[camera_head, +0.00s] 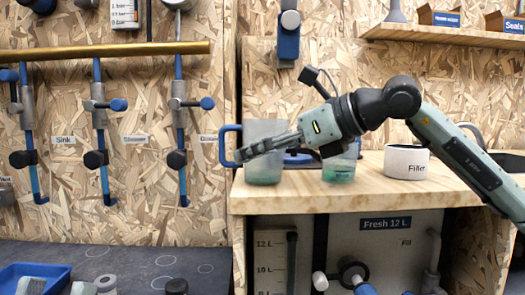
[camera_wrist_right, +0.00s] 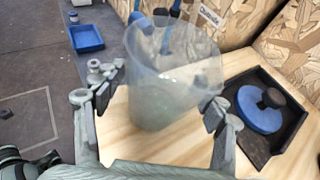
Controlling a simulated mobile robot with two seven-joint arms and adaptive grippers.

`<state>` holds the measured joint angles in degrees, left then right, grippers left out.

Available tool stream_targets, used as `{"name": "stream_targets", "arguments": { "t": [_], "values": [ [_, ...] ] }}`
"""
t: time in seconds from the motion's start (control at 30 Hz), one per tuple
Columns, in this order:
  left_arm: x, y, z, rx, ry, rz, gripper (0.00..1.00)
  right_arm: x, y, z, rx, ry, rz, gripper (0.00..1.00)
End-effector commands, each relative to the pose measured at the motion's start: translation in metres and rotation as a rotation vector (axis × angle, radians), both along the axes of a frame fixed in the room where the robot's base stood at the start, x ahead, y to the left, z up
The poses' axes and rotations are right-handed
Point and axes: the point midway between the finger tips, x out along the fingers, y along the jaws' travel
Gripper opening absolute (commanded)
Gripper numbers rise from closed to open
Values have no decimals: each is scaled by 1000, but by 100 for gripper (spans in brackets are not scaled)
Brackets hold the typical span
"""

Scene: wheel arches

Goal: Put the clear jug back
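The clear jug (camera_head: 264,173) with a blue handle stands upright at the left end of the wooden worktop. In the right wrist view the clear jug (camera_wrist_right: 165,95) stands between my fingers. My right gripper (camera_head: 245,152), whose arm comes in from the right in the head view, reaches across the jug's side. In the wrist view my right gripper (camera_wrist_right: 165,95) has its fingers spread, one on each side of the jug. A small gap shows at the left finger; the right finger overlaps the jug's edge, and contact there cannot be told.
A smaller clear vessel with green contents (camera_head: 340,168) stands below my wrist. A white "Filter" container (camera_head: 406,160) is to the right. A black tray (camera_wrist_right: 285,140) holding a blue round part (camera_wrist_right: 255,115) lies beside the jug. A pipe board (camera_head: 135,150) is at left.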

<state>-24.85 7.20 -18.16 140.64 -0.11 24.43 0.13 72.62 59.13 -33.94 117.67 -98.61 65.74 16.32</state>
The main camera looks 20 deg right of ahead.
Motion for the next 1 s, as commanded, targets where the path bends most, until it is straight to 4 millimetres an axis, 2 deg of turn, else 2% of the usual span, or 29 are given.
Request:
{"name": "stream_targets", "arguments": {
  "t": [0.37, 0.43, 0.8, 1.0],
  "values": [
    [2, 0, 1, 3, 8, 0, 40, 0, 0, 3, 0, 0, 0, 77],
    [5, -3, -4, 12, 48, -4, 40, -2, -2, 5, 0, -1, -1, 77],
    [5, -3, -6, 13, 49, -3, 40, -58, -47, 33, -1, -1, -5, 77],
    [2, -2, -5, 8, 31, -2, 40, -80, -63, 44, 0, 1, -2, 77]
  ]
}}
